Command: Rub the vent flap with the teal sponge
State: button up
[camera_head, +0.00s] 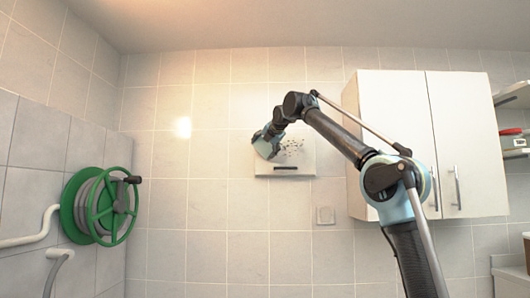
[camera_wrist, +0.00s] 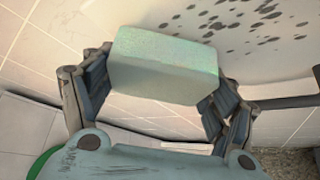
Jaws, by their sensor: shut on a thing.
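The vent flap (camera_head: 300,158) is a pale panel on the tiled wall with a dark handle (camera_head: 286,168) along its lower edge. Dark specks (camera_head: 292,146) mark its surface. In the wrist view the flap (camera_wrist: 285,60) shows behind the sponge, with dark spots (camera_wrist: 240,25) at the top right. The teal sponge (camera_wrist: 165,65) is a pale teal block held between the fingers of my gripper (camera_wrist: 155,85). In the head view my gripper (camera_head: 266,146) is at the flap's left side. I cannot tell whether the sponge touches the flap.
A white wall cabinet (camera_head: 405,110) with two doors hangs right of the flap. A green hose reel (camera_head: 105,207) is on the left wall. Shelves (camera_head: 512,95) stand at the right edge.

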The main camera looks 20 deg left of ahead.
aim_at(271, 147)
jog(key=shift+w+a, duration=0.1)
jog(key=shift+w, duration=0.4)
jog(key=shift+w+d, duration=0.15)
jog(key=shift+d, duration=0.7)
jog(key=shift+w+d, duration=0.15)
jog(key=shift+d, duration=0.65)
jog(key=shift+w+d, duration=0.3)
jog(key=shift+d, duration=0.75)
jog(key=shift+w+d, duration=0.35)
jog(key=shift+d, duration=0.75)
jog(key=shift+w+d, duration=0.3)
jog(key=shift+d, duration=0.75)
jog(key=shift+w+d, duration=0.2)
jog(key=shift+d, duration=0.9)
jog(key=shift+w+d, duration=0.2)
jog(key=shift+d, duration=0.9)
jog(key=shift+w+d, duration=0.2)
jog(key=shift+d, duration=0.9)
jog(key=shift+d, duration=0.1)
jog(key=shift+w+d, duration=0.25)
jog(key=shift+d, duration=0.5)
jog(key=shift+w+d, duration=0.25)
jog(key=shift+d, duration=0.45)
jog(key=shift+a, duration=0.1)
jog(key=shift+s+a, duration=0.65)
jog(key=shift+a, duration=2)
jog(key=shift+s+a, duration=0.65)
jog(key=shift+a, duration=2.05)
jog(key=shift+s+a, duration=0.65)
jog(key=shift+a, duration=2)
